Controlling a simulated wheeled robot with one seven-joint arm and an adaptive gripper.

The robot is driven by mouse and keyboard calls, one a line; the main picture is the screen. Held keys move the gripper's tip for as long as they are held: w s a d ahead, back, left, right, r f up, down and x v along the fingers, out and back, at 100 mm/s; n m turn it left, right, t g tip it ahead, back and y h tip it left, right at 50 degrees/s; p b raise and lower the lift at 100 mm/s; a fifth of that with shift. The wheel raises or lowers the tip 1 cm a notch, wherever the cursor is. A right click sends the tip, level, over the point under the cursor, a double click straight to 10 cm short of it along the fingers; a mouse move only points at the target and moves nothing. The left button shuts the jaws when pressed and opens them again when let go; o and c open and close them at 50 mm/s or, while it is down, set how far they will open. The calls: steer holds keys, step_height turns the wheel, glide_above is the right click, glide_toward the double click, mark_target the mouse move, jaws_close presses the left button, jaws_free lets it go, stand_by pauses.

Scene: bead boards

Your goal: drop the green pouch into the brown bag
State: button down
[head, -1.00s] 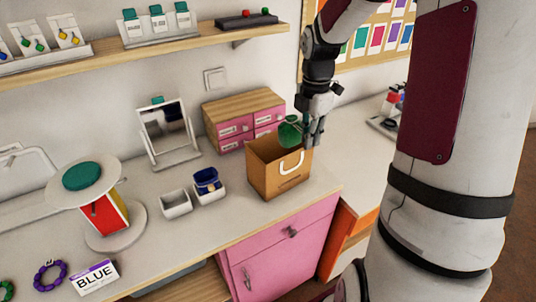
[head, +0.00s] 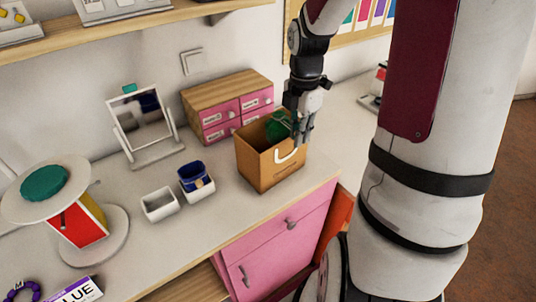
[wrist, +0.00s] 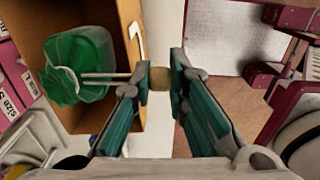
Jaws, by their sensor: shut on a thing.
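The brown bag (head: 262,170) stands upright and open on the counter, its white handle on the front side. The green pouch (head: 278,126) hangs at the bag's mouth, on its right side. In the wrist view the pouch (wrist: 82,62) is within the outline of the bag's opening, beside the bag's wall (wrist: 128,105). My gripper (head: 304,128) is at the bag's right rim. Its fingers are shut on a small tan piece at the end of a pale stem from the pouch (wrist: 160,78). The pouch's underside is hidden in the head view.
A pink drawer box with a wooden top (head: 225,95) stands behind the bag. Two small white bins (head: 160,206), one holding a blue item, and a mirror (head: 145,125) are to the left. A round stand (head: 95,240) is further left. The counter's front edge is close to the bag.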

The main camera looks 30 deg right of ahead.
steer(key=c, duration=1.5)
jaws_free()
step_height(320, 180, up, 12)
steer(key=s+a+r+m+t, duration=0.2)
steer(key=s+a+m, duration=0.2)
steer(key=a+m, duration=0.2)
steer(key=s+a+r+m+t, duration=0.1)
steer(key=s+a+r+m, duration=0.1)
steer(key=s+a+m, duration=0.3)
steer(key=s+a+r+m+t, duration=0.2)
steer(key=s+a+m, duration=0.2)
steer(key=a+m, duration=0.3)
steer(key=shift+s+a+r+t, duration=0.15)
steer(key=shift+t, duration=0.15)
